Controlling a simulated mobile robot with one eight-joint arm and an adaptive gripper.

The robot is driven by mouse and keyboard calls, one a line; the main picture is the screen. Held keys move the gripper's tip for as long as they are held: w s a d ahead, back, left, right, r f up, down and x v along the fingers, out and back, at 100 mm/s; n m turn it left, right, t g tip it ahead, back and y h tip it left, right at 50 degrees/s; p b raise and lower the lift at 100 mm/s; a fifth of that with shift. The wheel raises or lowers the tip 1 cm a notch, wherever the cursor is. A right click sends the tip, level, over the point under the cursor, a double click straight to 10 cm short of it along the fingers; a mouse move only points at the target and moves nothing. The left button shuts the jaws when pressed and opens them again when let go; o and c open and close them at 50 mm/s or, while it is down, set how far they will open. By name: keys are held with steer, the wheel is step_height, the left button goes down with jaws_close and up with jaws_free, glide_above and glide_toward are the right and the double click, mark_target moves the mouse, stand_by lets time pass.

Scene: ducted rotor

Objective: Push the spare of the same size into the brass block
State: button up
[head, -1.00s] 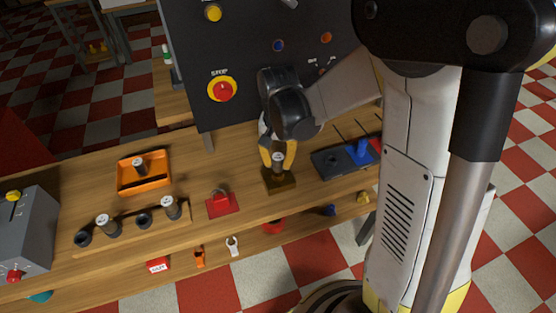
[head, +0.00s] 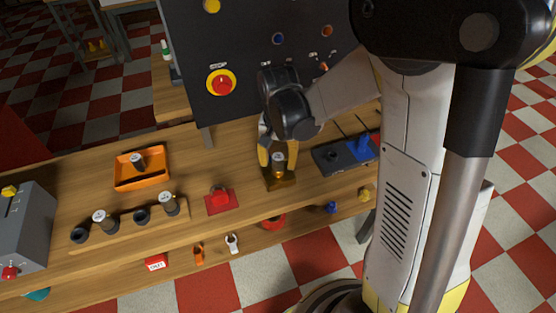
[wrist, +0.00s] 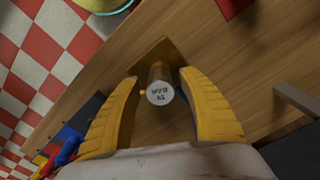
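The brass block (head: 281,183) sits on the wooden bench below my gripper; it also shows in the wrist view (wrist: 153,56). A short cylinder with a pale printed end, the spare (wrist: 160,93), stands upright at the block, between my fingers. It shows in the head view (head: 278,161) as well. How deep it sits in the block I cannot tell. My gripper (wrist: 160,78) has its yellow fingers spread on both sides of the cylinder, with a gap visible on each side. In the head view my gripper (head: 278,158) is just above the block.
An orange tray (head: 120,184) holds another cylinder (head: 138,162). A wooden rack (head: 122,234) holds similar cylinders and dark sleeves. A red padlock-like piece (head: 220,201) lies left of the block, a dark tray with a blue part (head: 362,146) right. A dark panel (head: 235,50) stands behind.

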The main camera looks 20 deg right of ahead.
mark_target(278, 157)
steer(key=shift+r, duration=0.1)
step_height(278, 157, up, 12)
steer(key=s+r+n+t, duration=0.3)
steer(key=s+n+t, duration=0.3)
steer(key=s, duration=0.6)
steer(key=shift+s+t, duration=0.4)
steer(key=shift+t, duration=0.2)
steer(key=shift+r, duration=0.1)
stand_by(1.1)
